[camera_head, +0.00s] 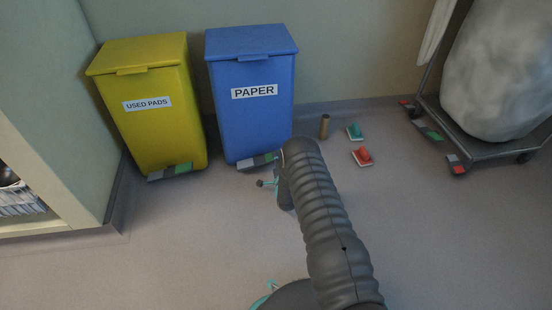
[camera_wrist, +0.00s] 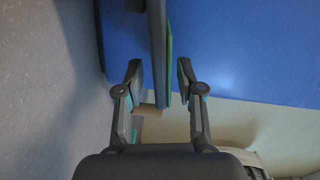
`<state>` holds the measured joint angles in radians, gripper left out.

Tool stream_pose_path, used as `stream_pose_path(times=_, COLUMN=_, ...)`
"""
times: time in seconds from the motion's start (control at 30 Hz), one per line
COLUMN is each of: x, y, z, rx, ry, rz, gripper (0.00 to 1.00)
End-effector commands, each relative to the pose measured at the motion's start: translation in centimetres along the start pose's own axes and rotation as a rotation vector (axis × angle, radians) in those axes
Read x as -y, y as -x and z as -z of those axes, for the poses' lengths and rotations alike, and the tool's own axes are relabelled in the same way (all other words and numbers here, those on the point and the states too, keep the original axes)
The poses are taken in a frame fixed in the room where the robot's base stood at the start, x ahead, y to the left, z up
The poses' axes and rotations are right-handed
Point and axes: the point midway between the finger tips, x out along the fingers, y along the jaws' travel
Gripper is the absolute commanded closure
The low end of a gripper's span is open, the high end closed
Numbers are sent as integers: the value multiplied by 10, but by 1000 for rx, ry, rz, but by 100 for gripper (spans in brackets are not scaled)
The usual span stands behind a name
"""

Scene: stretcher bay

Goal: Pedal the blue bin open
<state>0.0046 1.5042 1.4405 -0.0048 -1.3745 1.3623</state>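The blue bin (camera_head: 250,115) with the PAPER label stands against the wall, its lid (camera_head: 250,40) down. Its grey and green pedal (camera_head: 256,162) sticks out at the foot of its front; my arm stands close beside the pedal's right end. In the wrist view the blue bin front (camera_wrist: 235,45) fills the upper right. The pedal (camera_wrist: 159,45) shows there as a narrow dark bar with a green side, reaching down between my fingers. My gripper (camera_wrist: 160,68) is open, a finger on each side of the bar, with gaps visible. In the head view it is mostly hidden by my arm.
A yellow bin (camera_head: 155,115) labelled USED PADS, with its own pedal (camera_head: 169,172), stands left of the blue bin. A brown cylinder (camera_head: 324,126), a teal block (camera_head: 355,132) and a red one (camera_head: 362,156) are on the floor to the right. A wheeled cart (camera_head: 485,148) stands far right.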

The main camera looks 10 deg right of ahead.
Motion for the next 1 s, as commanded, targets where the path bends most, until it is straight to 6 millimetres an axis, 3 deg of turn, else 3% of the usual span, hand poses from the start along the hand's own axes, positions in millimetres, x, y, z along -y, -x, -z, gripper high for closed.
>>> stream_pose_path(times=0.2, x=0, y=-15, z=0, rx=0, ry=0, rz=0, gripper=62)
stream_pose_path(times=0.5, x=0, y=-17, z=0, rx=0, ry=0, rz=-1, gripper=62)
stream_pose_path(times=0.67, x=0, y=-17, z=0, rx=0, ry=0, rz=-1, gripper=100)
stream_pose_path(times=1.0, x=-1, y=-12, z=0, rx=0, ry=-10, rz=-3, gripper=100)
